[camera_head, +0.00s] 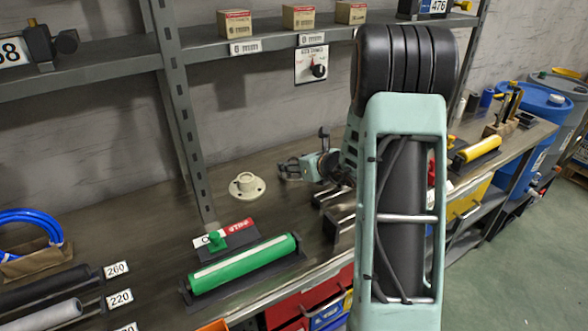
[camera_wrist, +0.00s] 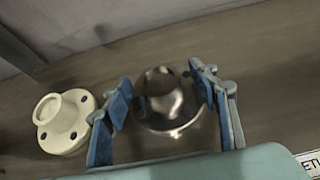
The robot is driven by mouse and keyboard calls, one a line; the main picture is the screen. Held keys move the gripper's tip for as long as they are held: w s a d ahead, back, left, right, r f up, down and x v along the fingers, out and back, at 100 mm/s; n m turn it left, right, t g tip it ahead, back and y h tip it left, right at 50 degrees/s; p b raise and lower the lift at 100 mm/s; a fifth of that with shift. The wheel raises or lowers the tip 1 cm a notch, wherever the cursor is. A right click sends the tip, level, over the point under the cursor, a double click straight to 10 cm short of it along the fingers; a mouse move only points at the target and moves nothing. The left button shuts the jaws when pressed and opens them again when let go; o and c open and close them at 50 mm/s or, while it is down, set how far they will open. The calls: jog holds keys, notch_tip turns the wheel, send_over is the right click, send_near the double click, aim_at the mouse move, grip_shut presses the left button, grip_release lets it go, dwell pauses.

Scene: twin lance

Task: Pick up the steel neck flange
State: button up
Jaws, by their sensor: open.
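The steel neck flange (camera_wrist: 166,112) is shiny and round, and sits on the dark bench top in the middle of the wrist view. My gripper (camera_wrist: 160,78) is open, with one blue finger on each side of the flange's neck. A gap shows between each finger and the neck, and I see no grip on it. In the head view my gripper (camera_head: 304,153) is low over the bench, at the back by the wall. I cannot make out the steel flange there.
A cream flange (camera_wrist: 66,122) stands close to my left finger; it also shows in the head view (camera_head: 247,186). A green roller (camera_head: 243,264) lies nearer the bench's front edge. A shelf with small boxes (camera_head: 298,17) runs above, and its upright (camera_head: 178,100) stands left of the cream flange.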

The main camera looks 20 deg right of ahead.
jog(key=shift+w+a+f, duration=0.1)
jog(key=shift+w+f, duration=0.15)
jog(key=shift+w, duration=0.2)
grip_shut()
jog(key=shift+r, duration=0.15)
